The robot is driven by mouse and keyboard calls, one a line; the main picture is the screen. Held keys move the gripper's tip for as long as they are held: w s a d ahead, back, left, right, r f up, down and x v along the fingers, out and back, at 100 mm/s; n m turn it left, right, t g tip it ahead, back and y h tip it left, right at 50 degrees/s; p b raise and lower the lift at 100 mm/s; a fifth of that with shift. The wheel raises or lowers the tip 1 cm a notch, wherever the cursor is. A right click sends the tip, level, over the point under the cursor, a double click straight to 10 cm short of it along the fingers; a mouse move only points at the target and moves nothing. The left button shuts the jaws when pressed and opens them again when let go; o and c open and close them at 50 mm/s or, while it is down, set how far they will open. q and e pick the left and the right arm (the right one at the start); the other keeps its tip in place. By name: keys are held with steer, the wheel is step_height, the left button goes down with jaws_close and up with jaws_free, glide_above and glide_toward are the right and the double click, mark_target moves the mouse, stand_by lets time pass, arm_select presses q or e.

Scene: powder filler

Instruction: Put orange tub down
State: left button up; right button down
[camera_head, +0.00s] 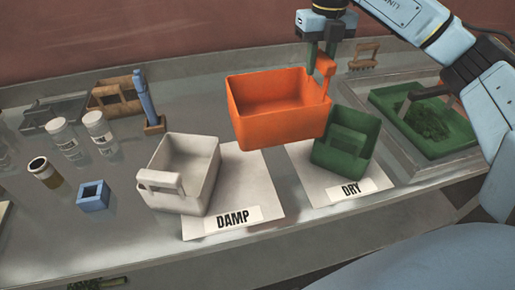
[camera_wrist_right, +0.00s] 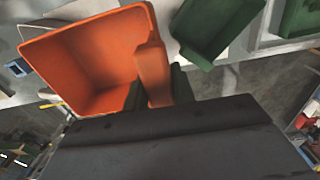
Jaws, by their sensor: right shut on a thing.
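The orange tub (camera_head: 277,122) is an open box, held upright above the back edge of the DAMP sheet. My right gripper (camera_head: 326,68) comes down from above and is shut on the tub's handle at its right end. In the right wrist view the orange tub (camera_wrist_right: 95,60) fills the upper left, with its handle between the fingers of my right gripper (camera_wrist_right: 155,92). The tub looks empty. The DAMP sheet (camera_head: 262,180) and DRY sheet (camera_head: 312,178) lie on the bench. My left gripper is not in view.
A white tub (camera_head: 180,172) stands at the left of the DAMP sheet. A green tub (camera_head: 345,140) stands on the DRY sheet; it also shows in the wrist view (camera_wrist_right: 215,28). A green tray (camera_head: 430,118) is at right. Jars (camera_head: 62,135) and a blue square block (camera_head: 93,197) stand at left.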

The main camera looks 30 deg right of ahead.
mark_target(315, 93)
steer(key=shift+w+f, duration=0.2)
steer(key=shift+w, duration=0.05)
steer(key=f, duration=0.5)
steer(key=s+f, duration=0.1)
steer(key=f, duration=0.1)
steer(key=shift+f, duration=0.3)
steer(key=f, duration=0.3)
steer(key=f+p, duration=0.1)
steer(key=f, duration=0.1)
steer(key=shift+w+f, duration=0.25)
steer(key=shift+f, duration=0.75)
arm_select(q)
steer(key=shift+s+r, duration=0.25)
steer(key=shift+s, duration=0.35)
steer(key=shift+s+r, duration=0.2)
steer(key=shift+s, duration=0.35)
arm_select(e)
step_height(315, 93, down, 3)
steer(key=shift+r, duration=0.1)
